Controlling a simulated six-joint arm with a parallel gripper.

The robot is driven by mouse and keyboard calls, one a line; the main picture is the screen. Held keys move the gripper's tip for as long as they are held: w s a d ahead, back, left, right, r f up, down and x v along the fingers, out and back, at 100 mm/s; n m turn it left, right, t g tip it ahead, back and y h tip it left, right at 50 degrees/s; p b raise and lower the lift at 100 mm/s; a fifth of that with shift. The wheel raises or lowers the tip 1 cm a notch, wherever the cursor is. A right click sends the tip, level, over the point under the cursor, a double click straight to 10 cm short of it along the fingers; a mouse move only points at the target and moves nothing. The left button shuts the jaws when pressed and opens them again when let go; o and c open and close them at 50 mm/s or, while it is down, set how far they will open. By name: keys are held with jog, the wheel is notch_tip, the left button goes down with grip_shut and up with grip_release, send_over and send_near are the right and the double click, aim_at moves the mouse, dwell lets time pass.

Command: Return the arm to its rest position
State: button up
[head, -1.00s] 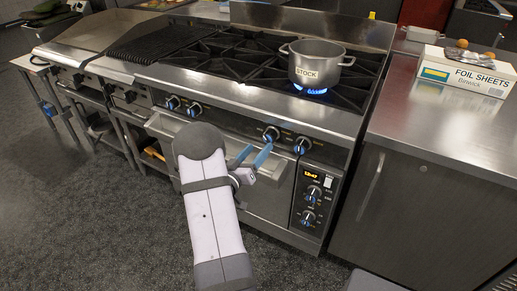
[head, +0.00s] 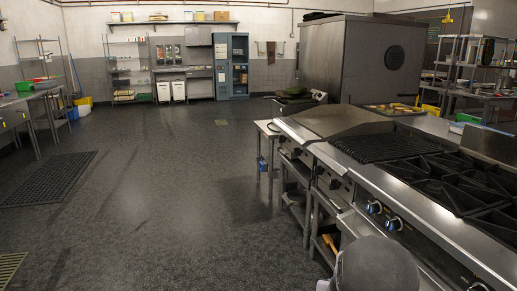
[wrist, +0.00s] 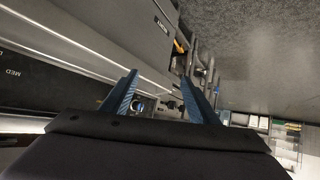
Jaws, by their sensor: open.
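My gripper (wrist: 159,78) shows in the wrist view with its two blue fingers apart and nothing between them. It is near the front of the steel range (wrist: 75,48), whose edge and panels run along the left of that view. In the head view a rounded grey part of my arm (head: 378,265) shows at the bottom right, in front of the range (head: 461,241). The gripper itself is out of the head view. The stock pot is not in either current view.
Black burner grates (head: 455,180) and control knobs (head: 394,223) line the range at right. A small side table (head: 267,127) stands at its far end. The dark floor (head: 160,200) at left and centre is open, with a black mat (head: 48,180) on it.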

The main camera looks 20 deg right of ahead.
jog(key=a+n+y, duration=0.3)
jog(key=a+y, duration=0.1)
jog(key=a, duration=0.8)
jog(key=s+a+n+g+y, duration=0.4)
jog(key=s+a+g, duration=0.3)
jog(key=s+a, duration=1.1)
jog(key=s+d+r+p, duration=0.1)
jog(key=s+r+p, duration=0.2)
jog(key=r+p, duration=1.4)
jog(key=shift+s+d+r+g, duration=0.15)
jog(key=shift+d+r+g, duration=0.05)
jog(key=shift+d+g, duration=0.2)
